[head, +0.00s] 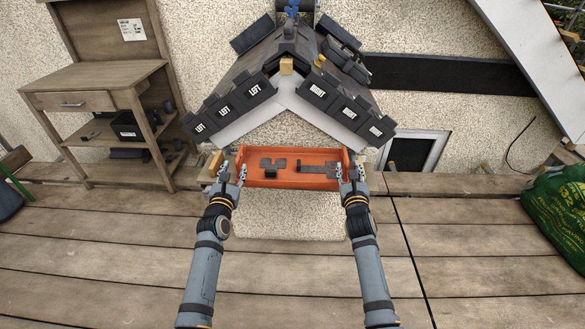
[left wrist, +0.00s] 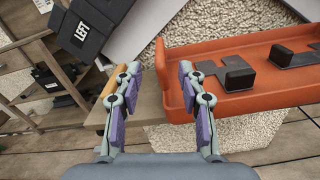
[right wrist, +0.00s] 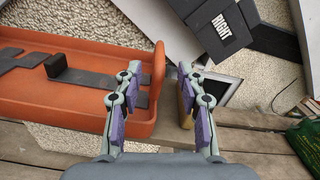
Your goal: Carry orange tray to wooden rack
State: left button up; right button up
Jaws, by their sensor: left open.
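The orange tray (head: 290,182) sits level below the small roof, with dark flat pieces lying in it. The wooden rack (head: 95,78) stands at the left with a drawer and lower shelves. My left gripper (head: 232,172) is at the tray's left end; in the left wrist view its jaws (left wrist: 163,82) are apart and the tray's left end wall (left wrist: 187,92) is by the right finger. My right gripper (head: 350,171) is at the tray's right end. In the right wrist view its jaws (right wrist: 157,82) are apart, with the tray's right end wall (right wrist: 158,80) between them. Contact cannot be told.
The roof model (head: 285,80) with dark tiles overhangs the tray. A black bin (head: 126,126) and dark items sit on the rack's shelves. A green bag (head: 560,205) lies at the far right. The plank floor (head: 120,240) between is mostly clear.

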aim_at(237, 161)
pick_arm(q)
jog(key=shift+w+d, duration=0.2)
jog(key=shift+w, duration=2.9)
pick_arm(e)
jog(key=shift+w+d, duration=0.15)
jog(key=shift+w, duration=2.95)
pick_arm(q)
grip_shut()
pick_arm(e)
grip_shut()
